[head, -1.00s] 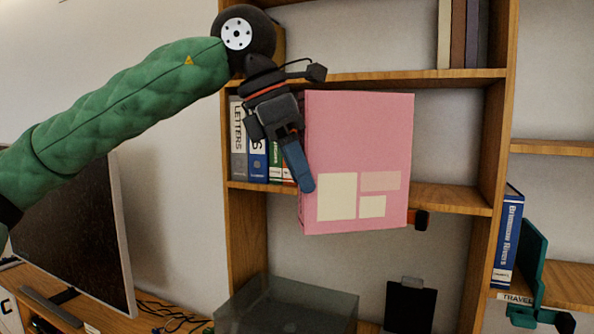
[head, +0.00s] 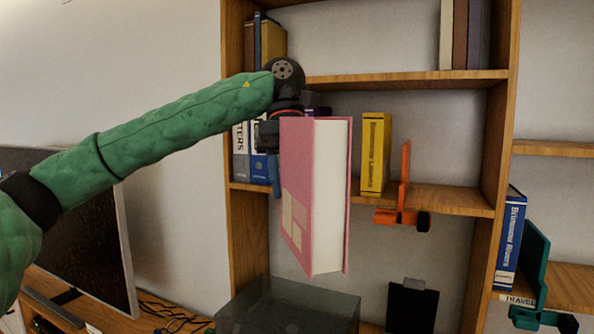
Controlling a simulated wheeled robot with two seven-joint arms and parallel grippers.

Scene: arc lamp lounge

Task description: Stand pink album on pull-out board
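The pink album (head: 297,200) hangs upright in the air in front of the bookcase's middle shelf, its pink cover angled to the left and its white page edges facing me. My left gripper (head: 274,170) is at its left side, shut on it; a blue finger shows beside the cover, and the other finger is hidden by the album. My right gripper is not in view. I cannot make out a pull-out board for certain.
The middle shelf (head: 455,199) holds binders (head: 241,160), a yellow book (head: 375,153) and an orange bookend (head: 404,180). Below are a clear grey box (head: 290,305) and a black bookend (head: 412,303). A blue book (head: 509,240) and teal bookend (head: 533,262) stand at right.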

